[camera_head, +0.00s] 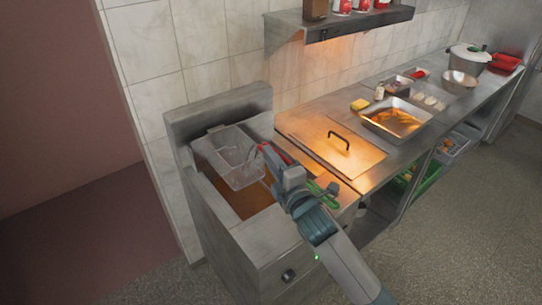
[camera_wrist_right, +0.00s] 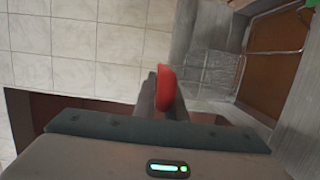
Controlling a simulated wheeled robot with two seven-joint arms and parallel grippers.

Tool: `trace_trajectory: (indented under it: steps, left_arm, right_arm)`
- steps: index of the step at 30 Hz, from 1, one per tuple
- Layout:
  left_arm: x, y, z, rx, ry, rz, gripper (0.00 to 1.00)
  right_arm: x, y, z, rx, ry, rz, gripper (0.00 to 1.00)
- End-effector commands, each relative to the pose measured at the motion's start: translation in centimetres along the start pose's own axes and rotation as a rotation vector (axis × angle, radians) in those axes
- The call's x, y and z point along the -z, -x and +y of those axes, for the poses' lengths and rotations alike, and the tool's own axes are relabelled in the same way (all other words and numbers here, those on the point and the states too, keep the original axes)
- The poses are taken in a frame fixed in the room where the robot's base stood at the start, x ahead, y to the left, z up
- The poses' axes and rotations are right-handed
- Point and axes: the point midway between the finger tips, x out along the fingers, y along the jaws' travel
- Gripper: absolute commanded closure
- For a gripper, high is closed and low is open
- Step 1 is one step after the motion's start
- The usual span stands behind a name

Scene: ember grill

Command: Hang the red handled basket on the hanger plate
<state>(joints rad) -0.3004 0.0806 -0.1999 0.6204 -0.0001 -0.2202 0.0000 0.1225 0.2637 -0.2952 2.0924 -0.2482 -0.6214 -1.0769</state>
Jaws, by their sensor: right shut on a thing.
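The wire basket (camera_head: 238,160) with the red handle (camera_head: 274,152) is tilted above the left part of the fryer, close to its back plate. My right gripper (camera_head: 270,160) is shut on the red handle. In the right wrist view the red handle (camera_wrist_right: 164,85) sits between the fingers, with the wire mesh (camera_wrist_right: 210,75) beyond it. The hanger plate appears to be the upright metal plate (camera_head: 220,106) at the back of the fryer. Whether the basket touches it cannot be told. My left gripper is out of view.
The fryer's oil well (camera_head: 240,200) lies below the basket. A green handle (camera_head: 326,190) lies at the fryer's right edge. A lidded metal counter (camera_head: 310,140) stands to the right, with a food tray (camera_head: 397,133) farther along. A wall shelf (camera_head: 340,28) hangs above.

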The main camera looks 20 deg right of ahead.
Motion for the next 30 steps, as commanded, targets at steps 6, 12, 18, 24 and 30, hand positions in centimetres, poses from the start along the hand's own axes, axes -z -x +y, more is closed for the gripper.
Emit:
trace_trajectory:
  steps: [6,12,18,24,30]
  left_arm:
    - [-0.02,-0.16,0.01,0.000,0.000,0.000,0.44]
    - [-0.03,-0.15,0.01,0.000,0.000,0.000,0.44]
    - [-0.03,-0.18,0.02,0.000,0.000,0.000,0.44]
    - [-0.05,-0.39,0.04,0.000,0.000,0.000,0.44]
    - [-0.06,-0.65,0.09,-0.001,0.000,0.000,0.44]
  right_arm:
    - [0.01,-0.03,-0.24,-0.003,0.000,0.001,1.00]
    - [0.01,-0.03,-0.24,-0.003,0.000,0.001,1.00]
    - [0.00,-0.03,-0.27,-0.003,0.000,0.000,1.00]
    - [0.00,-0.03,-0.60,-0.002,-0.001,0.000,1.00]
    - [0.00,-0.03,-1.04,-0.002,-0.001,0.000,1.00]
